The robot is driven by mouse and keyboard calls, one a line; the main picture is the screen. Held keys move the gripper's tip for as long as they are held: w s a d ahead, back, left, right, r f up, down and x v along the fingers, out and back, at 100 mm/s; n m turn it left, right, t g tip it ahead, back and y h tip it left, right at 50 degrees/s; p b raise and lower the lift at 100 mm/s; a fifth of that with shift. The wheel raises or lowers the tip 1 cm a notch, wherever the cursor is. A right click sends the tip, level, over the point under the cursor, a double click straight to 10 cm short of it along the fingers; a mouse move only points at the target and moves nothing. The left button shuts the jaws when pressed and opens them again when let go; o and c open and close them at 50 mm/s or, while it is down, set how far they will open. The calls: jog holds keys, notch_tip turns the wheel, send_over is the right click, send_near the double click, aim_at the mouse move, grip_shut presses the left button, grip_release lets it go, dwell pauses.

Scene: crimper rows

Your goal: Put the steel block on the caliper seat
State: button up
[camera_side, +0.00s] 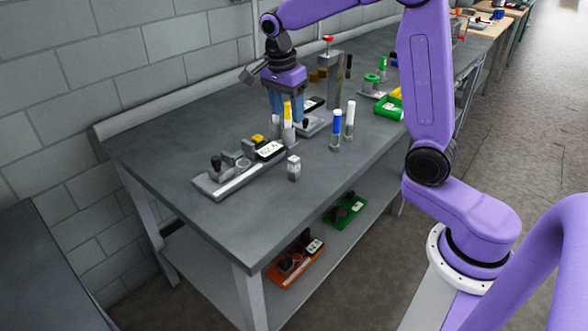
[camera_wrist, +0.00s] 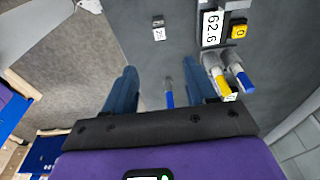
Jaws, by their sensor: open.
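The steel block (camera_side: 293,168) is a small grey block with a white label, standing on the bench at the near side of the caliper. It also shows in the wrist view (camera_wrist: 158,29). The caliper (camera_side: 238,181) is a long grey fixture with a white 62.6 display (camera_side: 270,149), a yellow button and small upright grey parts. I cannot tell exactly which part is the seat. In the wrist view, only its display end (camera_wrist: 212,27) shows, at the upper right. My gripper (camera_side: 286,115) points down above the bench, behind the block, open with nothing between its blue fingers.
A grey post (camera_side: 330,78) and green parts (camera_side: 390,106) are farther back. The bench front edge lies near the block.

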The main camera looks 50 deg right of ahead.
aim_at(293, 159)
jog(key=f, duration=0.5)
jog(key=d+f, duration=0.1)
jog(key=f, duration=0.5)
jog(key=d+f, duration=0.1)
jog(key=f, duration=0.5)
jog(key=shift+d, duration=0.2)
jog(key=shift+r, duration=0.1)
grip_shut()
